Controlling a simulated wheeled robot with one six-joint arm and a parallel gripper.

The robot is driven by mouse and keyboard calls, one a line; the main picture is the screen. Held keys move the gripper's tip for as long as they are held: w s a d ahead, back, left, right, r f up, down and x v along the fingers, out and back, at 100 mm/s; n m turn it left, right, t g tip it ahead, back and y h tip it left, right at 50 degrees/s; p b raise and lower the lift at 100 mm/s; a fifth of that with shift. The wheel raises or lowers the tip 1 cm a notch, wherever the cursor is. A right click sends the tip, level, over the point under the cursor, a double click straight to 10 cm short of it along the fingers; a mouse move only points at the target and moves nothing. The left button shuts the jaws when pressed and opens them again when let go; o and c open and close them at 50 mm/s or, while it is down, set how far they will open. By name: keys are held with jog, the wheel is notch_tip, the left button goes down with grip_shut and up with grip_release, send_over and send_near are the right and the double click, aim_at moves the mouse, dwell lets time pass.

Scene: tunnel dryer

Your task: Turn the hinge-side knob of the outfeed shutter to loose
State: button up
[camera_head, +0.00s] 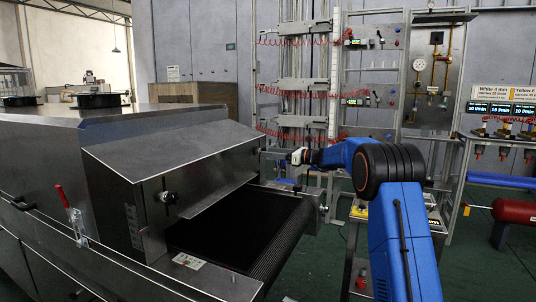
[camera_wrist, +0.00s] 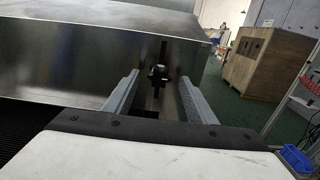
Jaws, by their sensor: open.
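The outfeed shutter (camera_head: 175,150) is a sloped metal hood at the dryer's mouth, above the dark belt. One black knob (camera_head: 168,197) shows on its near end in the head view. In the wrist view, a dark knob (camera_wrist: 158,73) sits at a vertical slot in a metal face. It appears between my gripper's fingers (camera_wrist: 160,80), which are apart and empty, with the knob beyond them. In the head view my gripper (camera_head: 274,155) is at the shutter's far end, small and partly hidden by my arm. I cannot tell either knob's setting or which is hinge-side.
The black conveyor belt (camera_head: 240,228) runs out below the shutter. A red-handled clamp (camera_head: 67,212) is on the dryer's near side. A wooden crate (camera_wrist: 266,62) stands beyond the shutter, with open green floor before it. A blue bin (camera_wrist: 296,160) is at lower right.

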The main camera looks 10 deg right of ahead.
jog(key=shift+x, duration=0.95)
jog(key=c, duration=1)
jog(key=shift+c, duration=0.2)
jog(key=shift+n, duration=0.3)
jog(key=n, duration=2.1)
jog(key=shift+f, duration=0.15)
